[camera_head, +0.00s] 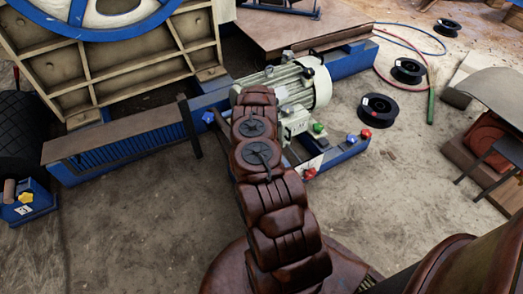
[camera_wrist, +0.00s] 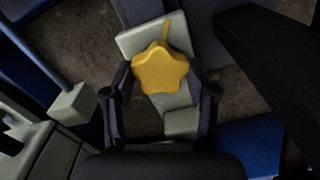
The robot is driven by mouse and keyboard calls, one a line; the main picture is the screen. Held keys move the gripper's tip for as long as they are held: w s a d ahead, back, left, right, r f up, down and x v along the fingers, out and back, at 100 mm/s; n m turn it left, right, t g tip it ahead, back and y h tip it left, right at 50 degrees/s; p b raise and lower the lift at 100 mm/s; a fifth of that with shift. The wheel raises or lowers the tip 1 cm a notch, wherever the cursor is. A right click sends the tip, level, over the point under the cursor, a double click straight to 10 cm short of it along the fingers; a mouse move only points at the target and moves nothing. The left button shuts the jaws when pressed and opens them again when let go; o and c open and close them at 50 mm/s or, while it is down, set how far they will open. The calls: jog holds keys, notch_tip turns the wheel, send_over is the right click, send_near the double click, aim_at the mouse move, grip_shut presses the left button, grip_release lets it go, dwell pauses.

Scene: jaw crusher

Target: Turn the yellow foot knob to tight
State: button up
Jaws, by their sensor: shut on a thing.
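The yellow foot knob (camera_wrist: 162,67) is star-shaped and shows in the wrist view, above a pale grey foot block (camera_wrist: 140,38) with a yellow streak on it. My gripper (camera_wrist: 162,72) has one dark finger on each side of the knob and is shut on it. The exact contact between the fingertips and the knob is hard to make out in the dim picture. In the head view my own arm hides the gripper and this knob.
A cream motor (camera_head: 300,85) stands on the blue frame (camera_head: 350,155). Nearby are a green knob (camera_head: 318,127), red knob (camera_head: 366,133) and blue knob (camera_head: 208,117). Another yellow knob (camera_head: 25,197) sits at far left. Cable reels (camera_head: 378,110) lie on the floor.

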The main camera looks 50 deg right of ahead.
jog(key=shift+m, duration=1.1)
jog(key=o, duration=1.1)
jog(key=shift+o, duration=0.2)
notch_tip(320, 180, up, 12)
dwell(0.5)
